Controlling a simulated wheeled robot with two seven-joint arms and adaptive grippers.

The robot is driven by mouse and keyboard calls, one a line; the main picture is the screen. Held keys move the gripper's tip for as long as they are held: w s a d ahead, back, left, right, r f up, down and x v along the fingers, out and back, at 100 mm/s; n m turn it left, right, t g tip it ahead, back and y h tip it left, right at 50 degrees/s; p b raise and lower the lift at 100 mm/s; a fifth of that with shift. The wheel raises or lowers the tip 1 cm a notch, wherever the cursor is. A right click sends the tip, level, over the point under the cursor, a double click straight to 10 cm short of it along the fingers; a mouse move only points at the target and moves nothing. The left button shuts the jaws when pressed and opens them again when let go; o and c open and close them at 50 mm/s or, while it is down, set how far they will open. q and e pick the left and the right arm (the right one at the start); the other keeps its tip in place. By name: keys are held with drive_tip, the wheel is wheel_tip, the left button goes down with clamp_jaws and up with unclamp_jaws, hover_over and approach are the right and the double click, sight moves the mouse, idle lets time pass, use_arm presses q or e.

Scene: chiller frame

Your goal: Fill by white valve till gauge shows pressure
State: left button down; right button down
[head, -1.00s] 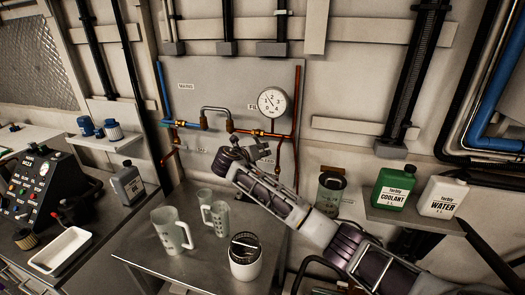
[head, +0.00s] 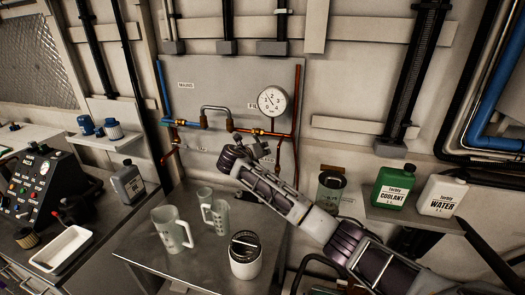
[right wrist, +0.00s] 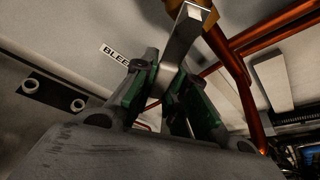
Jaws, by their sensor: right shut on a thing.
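A round white pressure gauge (head: 272,101) stands on the grey panel above the copper pipe. Its dial faces me, but I cannot read the needle surely. My right gripper (head: 262,151) is just below the gauge and the pipe. In the right wrist view its green-padded fingers (right wrist: 168,95) are shut on a flat, pale metal lever (right wrist: 184,48) that runs up to a brass-coloured fitting. A label starting "BLEE" (right wrist: 115,55) is beside the fingers. In the head view my gripper hides most of this lever. My left gripper is not in view.
A looped grey pipe (head: 216,110) and blue pipe are left of the gauge. Green coolant (head: 393,187) and white water (head: 442,195) jugs sit on the right shelf.

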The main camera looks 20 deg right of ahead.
idle(0.5)
drive_tip(key=shift+w+a+f+m+y+p, duration=0.1)
drive_tip(key=shift+w+a+m+y+p, duration=0.15)
drive_tip(key=shift+p, duration=0.4)
drive_tip(key=shift+a+f+m+y+p, duration=0.15)
drive_tip(key=shift+m+p, duration=0.2)
drive_tip(key=shift+p, duration=0.25)
drive_tip(key=a+m+t+y, duration=0.1)
drive_tip(key=w+a+m+y+p, duration=0.1)
drive_tip(key=m, duration=0.1)
drive_tip(key=shift+w+a+t, duration=0.1)
drive_tip(key=shift+w+t, duration=0.1)
drive_tip(key=shift+t, duration=0.2)
drive_tip(key=shift+a+m, duration=0.15)
drive_tip(key=shift+m, duration=0.15)
drive_tip(key=c, duration=1.6)
unclamp_jaws()
drive_tip(key=shift+o, duration=0.9)
drive_tip(key=shift+w+a, duration=0.15)
drive_tip(key=shift+w, duration=0.05)
